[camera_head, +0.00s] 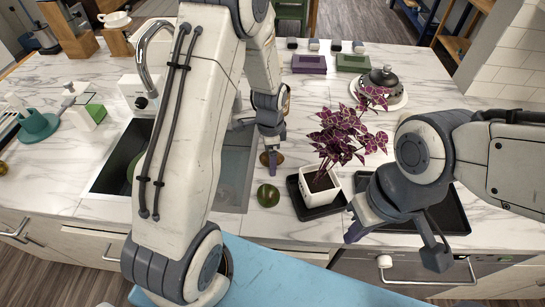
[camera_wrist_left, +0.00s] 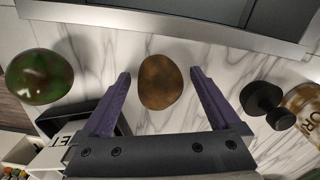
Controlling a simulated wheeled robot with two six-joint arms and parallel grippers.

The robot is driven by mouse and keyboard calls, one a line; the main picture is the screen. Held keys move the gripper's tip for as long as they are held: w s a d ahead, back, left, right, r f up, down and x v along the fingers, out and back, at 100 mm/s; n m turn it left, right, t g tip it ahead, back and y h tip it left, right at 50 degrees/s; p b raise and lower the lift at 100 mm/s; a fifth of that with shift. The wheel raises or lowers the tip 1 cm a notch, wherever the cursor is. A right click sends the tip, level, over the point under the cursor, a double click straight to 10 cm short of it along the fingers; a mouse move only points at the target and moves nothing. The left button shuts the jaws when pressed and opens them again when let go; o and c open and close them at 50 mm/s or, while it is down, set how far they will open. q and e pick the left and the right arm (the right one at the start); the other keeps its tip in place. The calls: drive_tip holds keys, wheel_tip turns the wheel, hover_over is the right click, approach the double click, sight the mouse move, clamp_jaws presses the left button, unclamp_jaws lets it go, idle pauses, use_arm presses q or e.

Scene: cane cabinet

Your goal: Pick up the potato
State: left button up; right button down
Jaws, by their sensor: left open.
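The potato (camera_head: 273,158) is a small brown oval on the marble counter, just right of the sink in the head view. It also shows in the left wrist view (camera_wrist_left: 160,82), between the two purple fingers. My left gripper (camera_wrist_left: 161,76) is open, with a finger on either side of the potato and visible gaps to it. In the head view my left arm and wrist partly cover this spot. My right gripper (camera_head: 395,250) is open and empty over the front right of the counter, in front of a black tray.
A round green fruit (camera_head: 268,195) lies nearer the front edge. A potted purple-leaved plant (camera_head: 320,187) stands to the right on a dark tray. The sink (camera_head: 232,170) is left of the potato. A black tray (camera_head: 450,210) lies further right.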

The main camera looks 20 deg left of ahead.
use_arm(q)
clamp_jaws()
drive_tip(key=shift+r, duration=0.1)
